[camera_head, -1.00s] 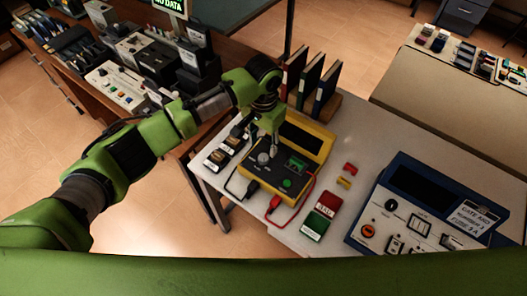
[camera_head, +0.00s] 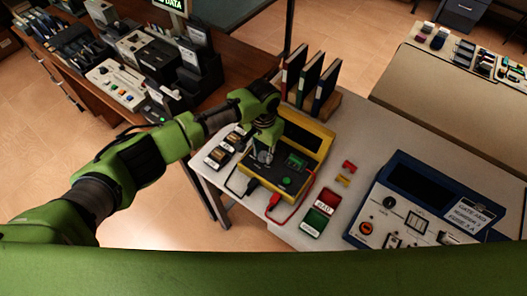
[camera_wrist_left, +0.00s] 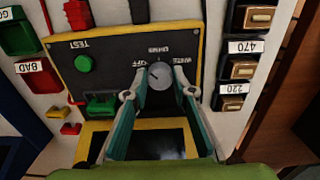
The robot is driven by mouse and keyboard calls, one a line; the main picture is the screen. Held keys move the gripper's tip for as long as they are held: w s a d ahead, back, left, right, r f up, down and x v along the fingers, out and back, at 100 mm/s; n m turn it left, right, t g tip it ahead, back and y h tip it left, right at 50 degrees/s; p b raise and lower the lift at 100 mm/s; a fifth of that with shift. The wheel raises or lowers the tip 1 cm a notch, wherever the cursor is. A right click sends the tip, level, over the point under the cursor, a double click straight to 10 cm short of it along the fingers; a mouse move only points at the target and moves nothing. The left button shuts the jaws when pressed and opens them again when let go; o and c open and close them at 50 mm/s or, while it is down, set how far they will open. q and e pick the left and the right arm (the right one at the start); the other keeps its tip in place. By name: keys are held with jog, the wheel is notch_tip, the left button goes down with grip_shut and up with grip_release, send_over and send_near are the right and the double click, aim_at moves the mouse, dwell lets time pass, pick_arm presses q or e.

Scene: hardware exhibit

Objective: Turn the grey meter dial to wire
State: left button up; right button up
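The yellow-and-black meter (camera_head: 290,172) lies on the white table, its lid raised at the back. Its grey dial (camera_wrist_left: 160,76) is round, with labels around it that appear upside down in the wrist view. One to its right seems to read WIRE, though it is blurred. My left gripper (camera_wrist_left: 159,92) is open, with one fingertip on each side of the dial and visible gaps between. In the head view, my left gripper (camera_head: 264,150) is right over the dial and partly hides it. The dial's exact pointer direction is unclear. My right gripper is out of view.
Black and red leads (camera_head: 273,201) run from the meter's front. Red and green trays (camera_head: 320,213) and a blue instrument (camera_head: 425,210) stand to the right. Binders (camera_head: 310,80) stand behind the meter. Small labelled parts (camera_head: 220,153) lie at its left.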

pick_arm(q)
jog(key=shift+m, duration=0.3)
jog(key=m, duration=0.3)
jog(key=shift+m, duration=0.3)
jog(key=m, duration=0.4)
jog(key=shift+m, duration=0.3)
jog(key=m, duration=0.4)
jog(key=shift+m, duration=0.3)
jog(key=shift+r+m+b, duration=0.1)
jog(key=shift+m+b, duration=0.45)
jog(key=shift+m, duration=1.65)
jog(key=o, duration=1.1)
